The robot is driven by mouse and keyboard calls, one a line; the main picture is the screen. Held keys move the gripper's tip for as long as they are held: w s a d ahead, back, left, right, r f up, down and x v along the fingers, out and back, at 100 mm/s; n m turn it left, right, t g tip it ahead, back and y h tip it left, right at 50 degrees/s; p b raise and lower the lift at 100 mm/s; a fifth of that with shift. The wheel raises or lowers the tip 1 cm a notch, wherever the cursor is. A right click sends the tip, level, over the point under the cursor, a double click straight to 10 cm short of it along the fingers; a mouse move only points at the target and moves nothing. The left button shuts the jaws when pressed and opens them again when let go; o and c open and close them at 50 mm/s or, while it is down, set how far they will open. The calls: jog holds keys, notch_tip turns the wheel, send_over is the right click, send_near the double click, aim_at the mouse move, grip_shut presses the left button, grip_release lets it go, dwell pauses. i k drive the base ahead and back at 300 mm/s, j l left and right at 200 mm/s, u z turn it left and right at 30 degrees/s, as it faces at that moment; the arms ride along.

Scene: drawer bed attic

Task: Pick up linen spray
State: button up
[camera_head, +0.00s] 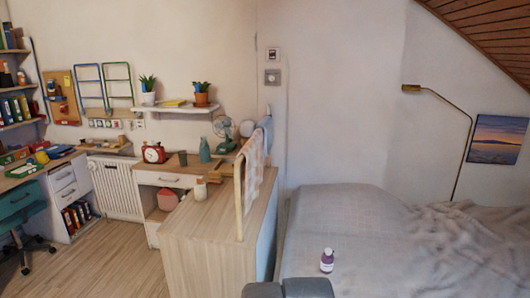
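A small purple bottle (327,262) with a pale top and a light label stands upright on the near left part of the bed (360,215). It looks like the linen spray, but its label is too small to read. Dark grey rounded parts of my own arm show at the bottom edge, left of the bottle and nearer to me. My gripper's fingers are not in view.
A wooden cabinet (205,230) with a towel rail (239,195) stands left of the bed. Rumpled bedding (450,245) covers the bed's right side. The bed around the bottle is clear. A floor lamp (463,155) rises behind the bed.

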aim_at(326, 263)
jog(key=i+l+u, duration=0.15)
jog(key=i, duration=0.85)
